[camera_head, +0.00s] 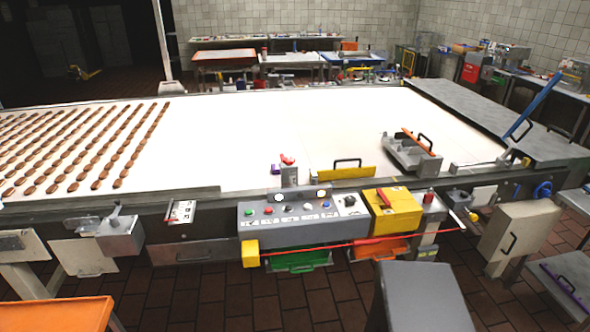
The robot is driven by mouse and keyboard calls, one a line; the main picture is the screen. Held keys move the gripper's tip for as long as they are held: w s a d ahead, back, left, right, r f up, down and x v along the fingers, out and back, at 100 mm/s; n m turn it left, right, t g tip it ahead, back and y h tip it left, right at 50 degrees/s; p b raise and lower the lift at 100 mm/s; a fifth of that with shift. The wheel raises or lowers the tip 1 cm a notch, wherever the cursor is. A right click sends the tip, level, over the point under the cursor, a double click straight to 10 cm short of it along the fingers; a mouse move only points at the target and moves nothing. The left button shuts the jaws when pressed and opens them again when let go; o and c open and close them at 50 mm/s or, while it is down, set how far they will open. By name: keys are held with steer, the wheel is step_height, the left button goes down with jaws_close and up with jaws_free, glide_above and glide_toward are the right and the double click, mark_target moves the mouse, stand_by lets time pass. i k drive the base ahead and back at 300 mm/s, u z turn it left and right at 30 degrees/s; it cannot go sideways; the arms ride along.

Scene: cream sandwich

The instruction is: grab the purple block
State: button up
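A small purple block (276,169) sits on the white table surface (330,120), near its front edge. It is beside a grey bracket (289,176) with a red part on top. The block is small in this view, so its exact shape is hard to tell. No gripper of mine shows in the frame.
A control panel (293,213) and a yellow box (392,210) line the table's front. A yellow bar (346,173) and a grey handled fixture (412,154) stand right of the block. Rows of brown pieces (75,145) lie left. The surface behind the block is clear.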

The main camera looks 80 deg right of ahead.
mark_target(275, 167)
steer(key=z, duration=0.05)
steer(key=k, duration=0.1)
steer(key=z, duration=1.95)
steer(key=i, duration=1)
steer(key=z, duration=0.1)
steer(key=k, duration=0.65)
steer(key=z, duration=0.05)
